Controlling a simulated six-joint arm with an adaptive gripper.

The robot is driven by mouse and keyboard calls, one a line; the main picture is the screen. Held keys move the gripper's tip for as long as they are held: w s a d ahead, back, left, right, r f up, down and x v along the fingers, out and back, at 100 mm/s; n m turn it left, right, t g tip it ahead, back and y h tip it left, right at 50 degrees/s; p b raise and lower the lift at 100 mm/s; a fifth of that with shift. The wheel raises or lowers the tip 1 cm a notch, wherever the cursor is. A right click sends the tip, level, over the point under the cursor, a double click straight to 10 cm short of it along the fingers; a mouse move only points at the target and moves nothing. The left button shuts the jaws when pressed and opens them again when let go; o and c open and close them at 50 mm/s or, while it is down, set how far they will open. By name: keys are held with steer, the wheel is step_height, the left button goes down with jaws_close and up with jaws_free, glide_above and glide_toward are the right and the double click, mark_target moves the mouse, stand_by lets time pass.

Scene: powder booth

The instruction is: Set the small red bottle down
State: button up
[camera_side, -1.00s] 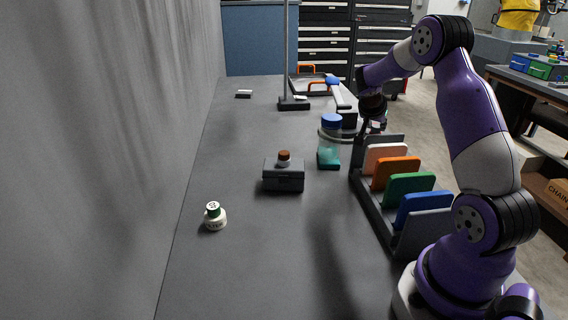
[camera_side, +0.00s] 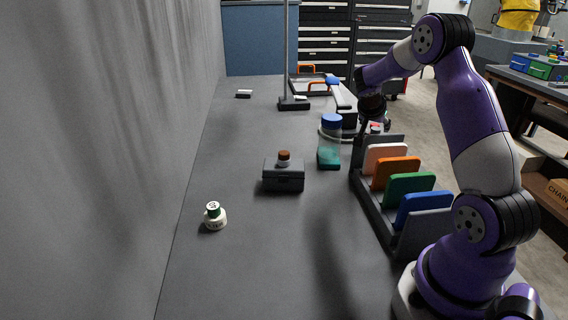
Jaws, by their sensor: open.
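My gripper (camera_side: 376,119) is at the far end of the rack, low near the table, and it is open. A small red-topped thing (camera_side: 375,127), likely the small red bottle, shows just below and between its fingers. The rack's end plate hides its lower part, so I cannot see what it rests on or whether a finger touches it.
A rack (camera_side: 372,205) of coloured plates stands nearest my arm. A blue-capped bottle (camera_side: 330,143) is left of the gripper. The front-middle table is clear.

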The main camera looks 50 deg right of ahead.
steer(key=a+r+n+t+y, duration=0.2)
steer(key=a+r+n, duration=0.25)
steer(key=a, duration=0.75)
steer(key=a+r+n+t+y, duration=0.25)
steer(key=a+r, duration=0.35)
steer(key=a, duration=0.5)
steer(key=s+a+n+y, duration=0.2)
steer(key=s+a+n, duration=0.2)
steer(key=a, duration=0.3)
steer(key=s+a+f+n+y, duration=0.1)
steer(key=s+a+n+y, duration=0.1)
steer(key=s+a+n, duration=0.2)
steer(key=a+n, duration=0.1)
steer(key=a, duration=0.2)
steer(key=shift+s+a+f, duration=0.15)
steer(key=shift+s+a, duration=0.1)
steer(key=shift+s, duration=0.15)
